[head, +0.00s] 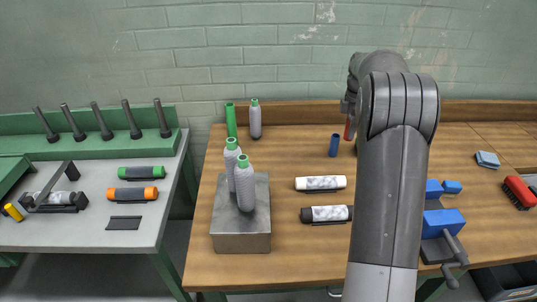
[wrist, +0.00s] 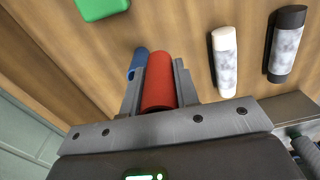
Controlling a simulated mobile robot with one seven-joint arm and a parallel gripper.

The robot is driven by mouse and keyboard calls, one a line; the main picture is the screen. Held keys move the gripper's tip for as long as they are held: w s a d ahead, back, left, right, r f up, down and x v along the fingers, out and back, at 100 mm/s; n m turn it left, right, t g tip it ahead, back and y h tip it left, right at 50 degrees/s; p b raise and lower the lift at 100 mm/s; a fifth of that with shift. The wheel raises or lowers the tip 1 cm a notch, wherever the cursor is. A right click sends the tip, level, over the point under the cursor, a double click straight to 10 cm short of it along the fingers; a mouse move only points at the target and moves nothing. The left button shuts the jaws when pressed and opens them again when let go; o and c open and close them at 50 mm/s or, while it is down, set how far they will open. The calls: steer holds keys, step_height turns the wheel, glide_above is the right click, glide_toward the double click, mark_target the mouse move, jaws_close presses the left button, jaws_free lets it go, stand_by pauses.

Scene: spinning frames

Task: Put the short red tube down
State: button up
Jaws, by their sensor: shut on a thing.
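My gripper (wrist: 158,88) is shut on the short red tube (wrist: 160,72) in the wrist view, with a grey finger on each side of it. In the head view my arm hides most of the gripper; only a sliver of the red tube (head: 348,129) shows at the arm's left edge. The tube is over the back part of the wooden bench (head: 290,160). I cannot tell whether its lower end touches the bench top.
White (head: 320,183) and black (head: 326,214) cylinders lie nearer the front. Grey bobbins stand on and behind a metal block (head: 240,243). A blue vise (head: 443,222) is at right.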

steer(key=w+a+n, duration=0.3)
steer(key=a, duration=1.4)
steer(key=w+a+f, duration=0.1)
steer(key=a+f, duration=0.1)
steer(key=a, duration=0.1)
steer(key=w+a+f, duration=0.1)
steer(key=a+f, duration=0.1)
steer(key=a, duration=0.1)
steer(key=w+a+f, duration=0.1)
steer(key=a+f, duration=0.1)
steer(key=a, duration=0.2)
steer(key=shift+w+f, duration=0.3)
steer(key=shift+w, duration=0.1)
steer(key=shift+w+a+f, duration=0.1)
steer(key=shift+a+f, duration=0.2)
steer(key=shift+f, duration=1.85)
steer(key=o, duration=1)
steer(key=shift+f, duration=0.15)
steer(key=shift+c, duration=0.2)
